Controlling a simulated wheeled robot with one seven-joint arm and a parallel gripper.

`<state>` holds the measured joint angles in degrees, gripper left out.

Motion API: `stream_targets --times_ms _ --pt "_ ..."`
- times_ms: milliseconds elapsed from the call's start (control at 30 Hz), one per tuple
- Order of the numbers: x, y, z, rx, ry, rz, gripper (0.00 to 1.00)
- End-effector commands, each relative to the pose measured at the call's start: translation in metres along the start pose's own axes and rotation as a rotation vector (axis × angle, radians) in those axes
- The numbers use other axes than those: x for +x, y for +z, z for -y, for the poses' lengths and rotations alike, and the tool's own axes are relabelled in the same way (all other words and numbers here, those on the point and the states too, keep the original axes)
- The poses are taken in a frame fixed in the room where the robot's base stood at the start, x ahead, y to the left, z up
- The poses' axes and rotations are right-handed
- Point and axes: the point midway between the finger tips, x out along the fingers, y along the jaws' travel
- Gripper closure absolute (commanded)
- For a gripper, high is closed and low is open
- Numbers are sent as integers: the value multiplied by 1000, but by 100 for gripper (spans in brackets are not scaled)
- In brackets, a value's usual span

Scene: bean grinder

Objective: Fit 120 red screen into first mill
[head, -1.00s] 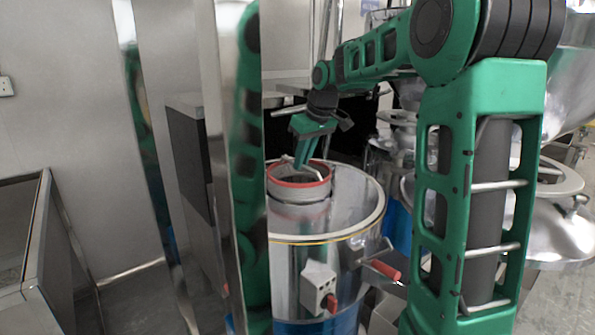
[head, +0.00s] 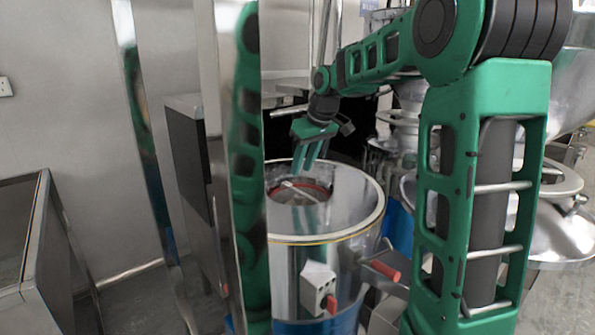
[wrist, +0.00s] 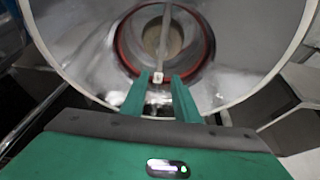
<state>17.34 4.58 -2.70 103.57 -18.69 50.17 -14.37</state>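The first mill (head: 325,225) is a shiny, open-topped metal drum left of my arm. The red-rimmed screen (head: 321,188) sits low inside it, with a pale bar across its top. In the wrist view the screen's red ring (wrist: 207,58) lies inside the drum, and the bar (wrist: 166,30) runs across its opening. I cannot tell whether the ring is fully seated. My gripper (head: 310,165) is above the drum, pointing down, its green fingers apart and empty. In the wrist view my gripper (wrist: 160,82) has the bar's near end showing between its fingertips, beyond them.
A tall shiny metal panel (head: 232,130) stands close left of the mill. A lever with a red handle (head: 385,269) and a switch box (head: 318,287) stick out from the drum. More metal machines (head: 550,225) stand at the right.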

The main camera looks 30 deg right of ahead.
Motion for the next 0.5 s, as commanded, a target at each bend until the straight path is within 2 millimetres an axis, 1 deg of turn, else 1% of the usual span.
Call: stream_targets --times_ms 33,300,400,500 --pt "-10 -1 -1 0 3 -4 72" --pt "-64 -1 -1 -1 2 -4 72" --pt "-80 -1 0 -2 2 -3 72" --pt "-91 -1 0 0 1 -2 72"
